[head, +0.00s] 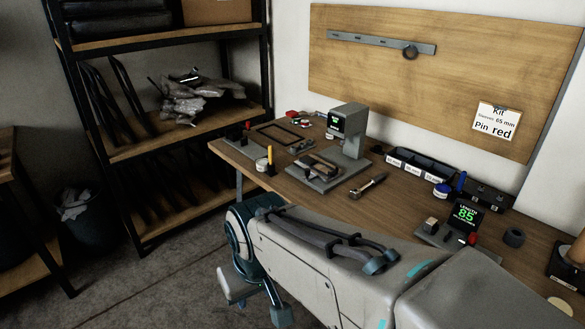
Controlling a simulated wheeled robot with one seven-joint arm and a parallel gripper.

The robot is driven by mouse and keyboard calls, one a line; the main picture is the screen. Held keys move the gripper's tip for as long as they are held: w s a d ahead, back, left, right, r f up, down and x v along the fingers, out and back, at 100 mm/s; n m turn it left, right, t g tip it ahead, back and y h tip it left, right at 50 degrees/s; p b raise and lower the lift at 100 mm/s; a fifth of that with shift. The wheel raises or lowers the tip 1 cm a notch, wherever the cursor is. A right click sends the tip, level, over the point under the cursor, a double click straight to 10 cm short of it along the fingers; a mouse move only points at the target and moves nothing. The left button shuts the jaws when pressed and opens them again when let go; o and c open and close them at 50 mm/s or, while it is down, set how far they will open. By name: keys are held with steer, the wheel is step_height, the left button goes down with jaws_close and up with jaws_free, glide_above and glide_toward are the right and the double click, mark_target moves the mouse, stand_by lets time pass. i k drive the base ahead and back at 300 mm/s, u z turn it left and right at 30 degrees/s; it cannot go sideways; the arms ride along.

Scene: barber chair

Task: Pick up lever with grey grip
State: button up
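A short lever-like piece (369,185) lies on the workbench (400,212), right of the grey press-like stand. One end looks pale metal and the other darker; its grip colour is hard to tell at this size. Another elongated piece (318,166) with a tan part lies on the stand's base plate. My gripper (252,303) hangs low in front of the bench, over the floor. Its fingers are spread apart with nothing visible between them. It is well away from both pieces, to their lower left. My arm hides part of the bench's front.
The grey stand (349,128) has a green-lit display. Bins (420,168) line the back, and a gauge reading 85 (466,214) is at right. A yellow-topped post (270,160) and a cup are near the left edge. Shelving (150,145) stands left; floor between is open.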

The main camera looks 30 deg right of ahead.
mark_target(356, 193)
steer(key=z, duration=0.35)
steer(key=i, duration=0.95)
steer(key=z, duration=1.4)
steer(key=i, duration=0.55)
steer(key=z, duration=0.55)
